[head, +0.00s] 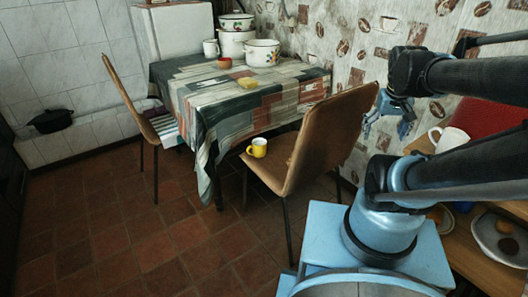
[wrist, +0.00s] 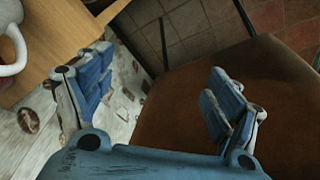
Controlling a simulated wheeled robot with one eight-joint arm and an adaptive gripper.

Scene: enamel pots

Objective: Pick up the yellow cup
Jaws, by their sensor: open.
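The yellow cup (head: 258,147) stands upright on the seat of the brown chair (head: 330,136) by the table. In the head view, my gripper (head: 390,123) hangs to the right of that chair's back, well apart from the cup. In the wrist view, my gripper (wrist: 165,105) shows its two blue fingers spread wide with nothing between them. The chair's brown surface (wrist: 200,85) lies beyond the fingers there. The yellow cup does not show in the wrist view.
The table (head: 200,95) with a patterned cloth bears enamel pots (head: 262,52). A second chair (head: 135,95) stands at its left. A wooden shelf (head: 455,237) with a white mug (head: 449,139) is at right. The tiled floor at left is clear.

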